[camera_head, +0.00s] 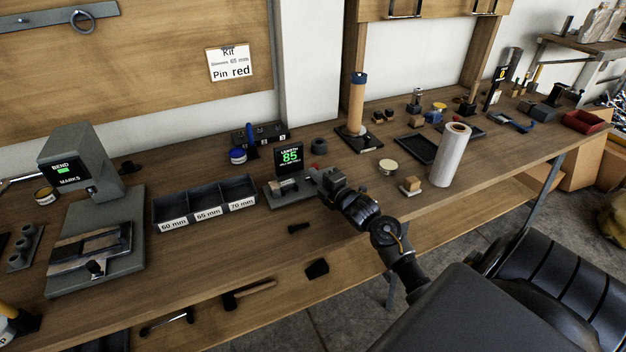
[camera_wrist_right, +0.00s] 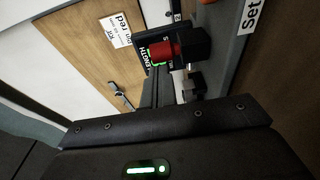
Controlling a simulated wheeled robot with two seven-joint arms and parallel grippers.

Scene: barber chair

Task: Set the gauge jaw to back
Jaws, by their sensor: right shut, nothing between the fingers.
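The length gauge (camera_head: 290,190) is a grey base on the bench with an upright dark display (camera_head: 289,158) that reads 85 in green. My right gripper (camera_head: 324,179) is shut and empty at the right end of the gauge; it hides part of that end, and I cannot tell whether it touches. In the right wrist view the gauge display (camera_wrist_right: 133,58) is turned sideways, with a red and black knob-like part (camera_wrist_right: 178,48) in front of it. The jaw's exact position is unclear. My left gripper is not in view.
A compartment tray (camera_head: 205,204) labelled 60, 65 and 70 mm stands left of the gauge. A bend press (camera_head: 80,160) is farther left. A white roll (camera_head: 450,155) and a round tin (camera_head: 388,166) stand to the right. A kit card (camera_head: 229,63) hangs on the back board.

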